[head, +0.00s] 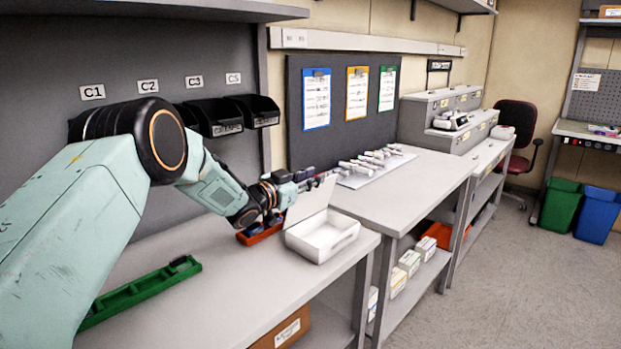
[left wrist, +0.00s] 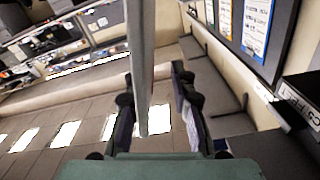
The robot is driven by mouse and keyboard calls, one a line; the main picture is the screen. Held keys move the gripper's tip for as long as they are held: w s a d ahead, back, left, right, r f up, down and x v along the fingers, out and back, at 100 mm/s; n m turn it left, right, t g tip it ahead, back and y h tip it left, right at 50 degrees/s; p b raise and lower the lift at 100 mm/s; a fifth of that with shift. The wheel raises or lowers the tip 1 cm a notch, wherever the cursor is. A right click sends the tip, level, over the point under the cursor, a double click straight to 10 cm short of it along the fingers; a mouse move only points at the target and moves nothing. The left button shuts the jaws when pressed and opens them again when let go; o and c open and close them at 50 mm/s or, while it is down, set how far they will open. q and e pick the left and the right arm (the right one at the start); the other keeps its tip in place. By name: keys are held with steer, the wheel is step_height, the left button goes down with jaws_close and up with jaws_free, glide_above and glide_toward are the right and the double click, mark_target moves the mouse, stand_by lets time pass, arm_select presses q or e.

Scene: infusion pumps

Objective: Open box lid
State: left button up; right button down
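The white box (head: 322,238) stands near the right end of the near bench, and its inside shows. Its lid (head: 308,203) is raised steeply along the box's back left side. My left gripper (head: 312,181) is at the lid's upper edge. In the left wrist view the lid is a pale upright panel (left wrist: 144,60) between the two fingers of my left gripper (left wrist: 156,112). The fingers are spread, with a clear gap on the lid's right side. Whether the left finger touches the lid I cannot tell. My right gripper is in neither view.
A red tray (head: 260,233) with blue items lies just left of the box. A green tray (head: 140,292) lies further left on the bench. Pale devices (head: 365,163) stand in a row on the bench beyond. The bench front before the box is clear.

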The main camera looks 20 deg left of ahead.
arm_select(q)
steer(key=shift+s+a, duration=0.15)
steer(key=shift+a, duration=0.05)
steer(key=shift+p+v, duration=1.1)
steer(key=shift+v, duration=0.35)
steer(key=shift+p+v, duration=1.8)
steer(key=shift+v, duration=1.15)
steer(key=shift+d+r, duration=0.1)
steer(key=v, duration=1.2)
steer(key=shift+s, duration=0.1)
